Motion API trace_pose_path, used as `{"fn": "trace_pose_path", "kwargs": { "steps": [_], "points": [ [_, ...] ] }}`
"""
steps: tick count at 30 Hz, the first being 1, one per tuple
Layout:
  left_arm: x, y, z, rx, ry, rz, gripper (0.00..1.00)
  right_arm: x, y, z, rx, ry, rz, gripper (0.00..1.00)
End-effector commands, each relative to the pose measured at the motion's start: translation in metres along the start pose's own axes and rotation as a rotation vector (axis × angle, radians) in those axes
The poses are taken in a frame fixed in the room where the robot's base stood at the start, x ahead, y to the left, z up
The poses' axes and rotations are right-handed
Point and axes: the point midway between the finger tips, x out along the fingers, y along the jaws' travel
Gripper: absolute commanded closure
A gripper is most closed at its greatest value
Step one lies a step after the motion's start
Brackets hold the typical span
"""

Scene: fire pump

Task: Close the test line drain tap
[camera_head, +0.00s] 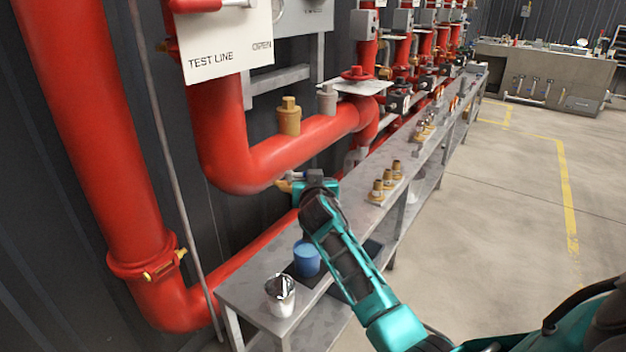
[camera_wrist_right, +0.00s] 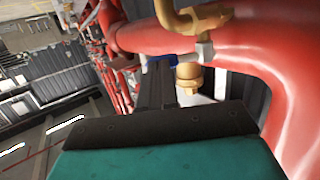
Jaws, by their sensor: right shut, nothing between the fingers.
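The test line is a thick red pipe (camera_head: 222,140) under a white sign (camera_head: 225,45) reading TEST LINE and OPEN. My right gripper (camera_head: 300,182) is beside the lower side of its bend, above the bench. A small brass part of the drain tap (camera_head: 283,186) shows just left of it; the rest is hidden. In the right wrist view, the tap has a brass body (camera_wrist_right: 190,75), a grey fitting (camera_wrist_right: 205,51) and a blue handle (camera_wrist_right: 178,59). My right gripper (camera_wrist_right: 158,68) is shut and empty, its tips close to the blue handle; I cannot tell if they touch. My left gripper is not in view.
A metal bench (camera_head: 245,293) runs below the pipe, with a blue cup (camera_head: 306,260), a metal cup (camera_head: 281,296) and brass fittings (camera_head: 385,183). Another red pipe (camera_head: 90,130) stands at the left. The floor (camera_head: 500,220) to the right is clear.

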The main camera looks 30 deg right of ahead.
Motion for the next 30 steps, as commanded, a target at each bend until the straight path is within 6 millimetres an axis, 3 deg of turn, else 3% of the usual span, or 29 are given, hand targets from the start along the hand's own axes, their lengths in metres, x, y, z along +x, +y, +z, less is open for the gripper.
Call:
{"fn": "trace_pose_path", "kwargs": {
  "steps": [6, 21, 30],
  "points": [
    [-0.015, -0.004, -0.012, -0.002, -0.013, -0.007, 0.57, 0.012, 0.006, -0.006, -0.035, -0.001, -0.159, 1.0],
    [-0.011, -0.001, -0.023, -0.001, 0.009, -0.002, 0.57, 0.042, 0.011, -0.007, -0.029, -0.001, -0.154, 1.0],
    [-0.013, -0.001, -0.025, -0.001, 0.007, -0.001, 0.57, 0.04, 0.012, -0.009, -0.031, -0.002, -0.154, 1.0]
  ]
}}
